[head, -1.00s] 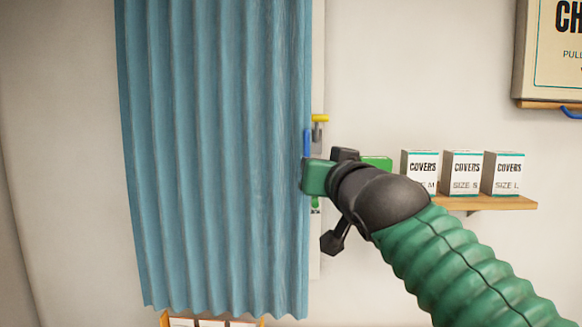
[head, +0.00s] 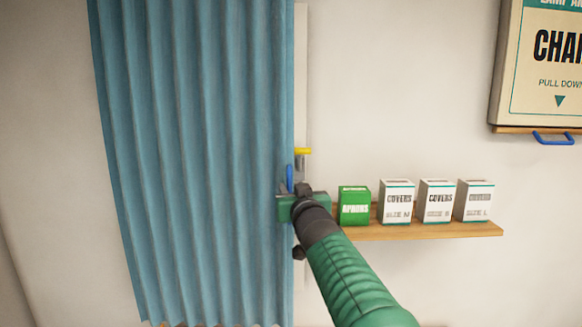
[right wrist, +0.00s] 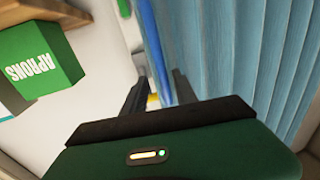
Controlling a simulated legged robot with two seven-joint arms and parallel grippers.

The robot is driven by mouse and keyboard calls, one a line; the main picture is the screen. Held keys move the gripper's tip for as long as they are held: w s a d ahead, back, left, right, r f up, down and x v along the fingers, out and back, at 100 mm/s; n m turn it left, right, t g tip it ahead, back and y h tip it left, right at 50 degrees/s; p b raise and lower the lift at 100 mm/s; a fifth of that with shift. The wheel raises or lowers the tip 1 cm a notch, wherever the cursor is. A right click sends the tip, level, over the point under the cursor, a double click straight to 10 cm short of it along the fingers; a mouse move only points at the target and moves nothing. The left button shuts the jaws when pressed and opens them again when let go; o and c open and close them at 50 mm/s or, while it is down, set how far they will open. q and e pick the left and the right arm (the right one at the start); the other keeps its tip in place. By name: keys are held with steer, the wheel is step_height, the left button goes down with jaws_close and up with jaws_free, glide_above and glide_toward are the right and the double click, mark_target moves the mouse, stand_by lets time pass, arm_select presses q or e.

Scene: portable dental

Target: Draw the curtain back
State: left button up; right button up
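The blue pleated curtain (head: 190,150) hangs drawn out at the left of the head view. A bright blue upright handle (head: 290,177) is at its right edge. My right gripper (head: 288,198) is at this edge, just below the visible part of the handle. In the right wrist view its dark fingers (right wrist: 158,88) stand apart, with the bright blue strip (right wrist: 155,45) along the curtain's edge running in line with the gap between them. Whether the fingers touch it I cannot tell. My left gripper is not in view.
A wooden shelf (head: 420,231) to the right holds a green aprons box (head: 354,206) and white covers boxes (head: 437,202). A yellow-topped hook (head: 303,152) is on the wall strip beside the curtain. A sign (head: 550,70) with a blue handle hangs at the upper right.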

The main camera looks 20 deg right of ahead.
steer(key=shift+w+p, duration=0.3)
steer(key=shift+w, duration=0.35)
steer(key=shift+w+a+f, duration=0.1)
steer(key=shift+w+a, duration=0.15)
steer(key=shift+a, duration=0.15)
steer(key=c, duration=0.5)
jaws_close()
steer(key=shift+s+d, duration=0.1)
steer(key=shift+d, duration=0.1)
